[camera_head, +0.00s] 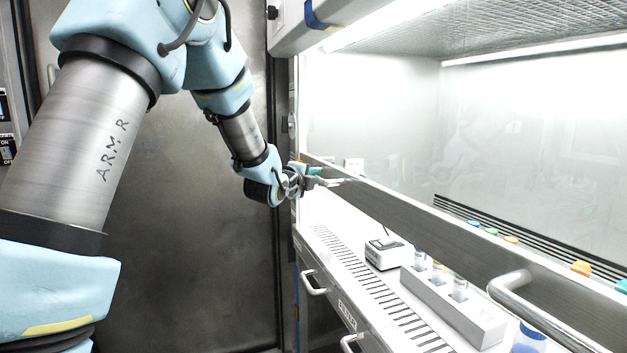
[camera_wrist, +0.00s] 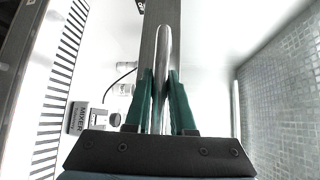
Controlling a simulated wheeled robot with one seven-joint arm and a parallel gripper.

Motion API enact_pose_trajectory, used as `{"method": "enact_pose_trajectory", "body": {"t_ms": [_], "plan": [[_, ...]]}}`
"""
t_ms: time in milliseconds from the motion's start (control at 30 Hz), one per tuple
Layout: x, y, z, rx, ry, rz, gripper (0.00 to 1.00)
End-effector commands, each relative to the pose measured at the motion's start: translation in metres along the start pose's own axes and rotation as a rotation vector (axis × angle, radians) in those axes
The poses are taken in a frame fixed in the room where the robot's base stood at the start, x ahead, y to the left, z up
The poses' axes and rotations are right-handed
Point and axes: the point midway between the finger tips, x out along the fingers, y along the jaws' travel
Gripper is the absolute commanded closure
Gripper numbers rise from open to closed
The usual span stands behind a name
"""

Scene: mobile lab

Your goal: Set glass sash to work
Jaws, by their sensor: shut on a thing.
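The glass sash (camera_head: 420,222) of the fume cabinet is a clear pane with a grey metal bottom rail. The rail hangs above the work surface, with an open gap beneath it. My gripper (camera_head: 325,178) is at the rail's far left end in the head view. In the wrist view my gripper (camera_wrist: 161,85) has its green fingers on both sides of a round metal handle bar (camera_wrist: 163,45), shut on it. A second bar handle (camera_head: 512,287) is on the rail at the near right and is free.
Behind and under the rail stand a white mixer (camera_head: 384,253), also in the wrist view (camera_wrist: 83,117), and a tube rack (camera_head: 450,308) with several capped tubes. A slotted grille (camera_head: 365,285) lines the front edge. Drawer handles (camera_head: 314,283) stick out below.

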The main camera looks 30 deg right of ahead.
Motion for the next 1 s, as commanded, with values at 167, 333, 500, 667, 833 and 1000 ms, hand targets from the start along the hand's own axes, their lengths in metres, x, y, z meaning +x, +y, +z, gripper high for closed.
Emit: {"method": "enact_pose_trajectory", "body": {"t_ms": [167,333,500,667,833,1000], "plan": [[0.0,0.0,0.0,0.0,0.0,-0.001,0.64],[0.0,0.0,0.0,0.0,0.0,0.0,0.48],[0.0,0.001,0.0,0.0,0.0,0.001,0.48],[-0.006,0.001,0.0,0.0,0.0,0.0,0.48],[-0.032,0.002,0.0,-0.001,-0.002,-0.001,0.48],[-0.066,0.002,0.0,0.0,-0.002,-0.002,0.48]]}}
